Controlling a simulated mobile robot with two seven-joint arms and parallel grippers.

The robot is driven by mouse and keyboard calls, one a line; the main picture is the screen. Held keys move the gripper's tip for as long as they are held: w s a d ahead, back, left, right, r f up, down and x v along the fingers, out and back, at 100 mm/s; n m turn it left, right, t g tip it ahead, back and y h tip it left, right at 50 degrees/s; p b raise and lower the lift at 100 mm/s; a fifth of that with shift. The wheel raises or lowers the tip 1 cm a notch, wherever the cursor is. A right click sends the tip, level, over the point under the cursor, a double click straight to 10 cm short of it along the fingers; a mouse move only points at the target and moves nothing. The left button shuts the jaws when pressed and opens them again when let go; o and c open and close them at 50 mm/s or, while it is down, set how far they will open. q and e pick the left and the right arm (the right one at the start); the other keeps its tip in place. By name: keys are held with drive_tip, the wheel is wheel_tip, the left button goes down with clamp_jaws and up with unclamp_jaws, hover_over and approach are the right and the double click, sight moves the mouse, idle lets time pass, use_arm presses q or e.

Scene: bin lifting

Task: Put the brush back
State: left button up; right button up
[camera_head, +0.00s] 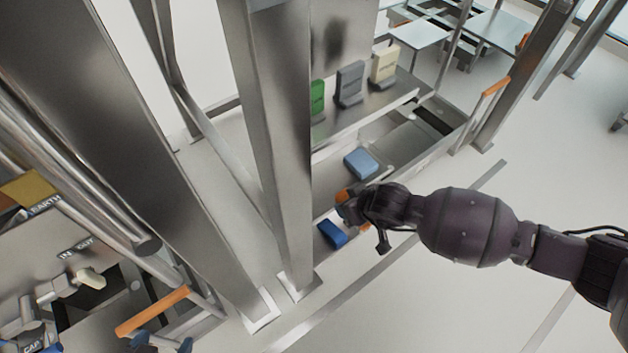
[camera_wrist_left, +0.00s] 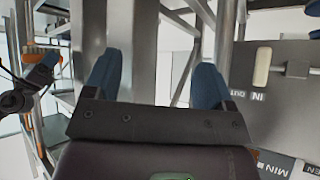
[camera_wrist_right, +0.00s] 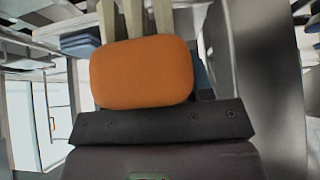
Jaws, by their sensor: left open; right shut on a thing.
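My right gripper (camera_head: 343,210) is shut on an orange thing, which I take for the brush (camera_head: 342,195). In the right wrist view the brush (camera_wrist_right: 142,73) is a rounded orange block with pale strips showing beyond its upper edge. It hides most of the right fingers. In the head view it is beside the steel upright, near the tray shelf. My left gripper (camera_head: 162,342) is at the bottom edge, only partly in view. In the left wrist view the left gripper (camera_wrist_left: 158,82) has its blue fingers wide apart, with nothing between them.
Steel uprights (camera_head: 270,140) stand between my grippers. The long tray (camera_head: 440,148) holds a light blue block (camera_head: 361,163). Green, grey (camera_head: 349,84) and cream holders stand on the shelf. A panel labelled IN and OUT is at left.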

drive_tip(key=b, duration=0.4)
hover_over(314, 189)
drive_tip(key=shift+f, duration=1.15)
drive_tip(key=shift+w+f+b, duration=0.1)
drive_tip(key=shift+f+b, duration=0.2)
drive_tip(key=shift+f, duration=0.4)
wheel_tip(314, 189, down, 4)
drive_tip(key=shift+r+b, duration=0.15)
drive_tip(key=shift+b, duration=0.55)
drive_tip(key=shift+a, duration=0.1)
drive_tip(key=shift+w+r, duration=0.2)
drive_tip(key=shift+f, duration=0.25)
drive_tip(key=o, duration=1.2)
use_arm(q)
drive_tip(key=shift+w+d+f+m+t+h, duration=0.2)
drive_tip(key=shift+w+d+m, duration=0.2)
drive_tip(key=shift+w+m, duration=0.15)
drive_tip(key=shift+w+d+f+m+t+h, duration=0.1)
drive_tip(key=shift+w+d+f+m+t, duration=0.1)
drive_tip(key=shift+w+d+m, duration=0.3)
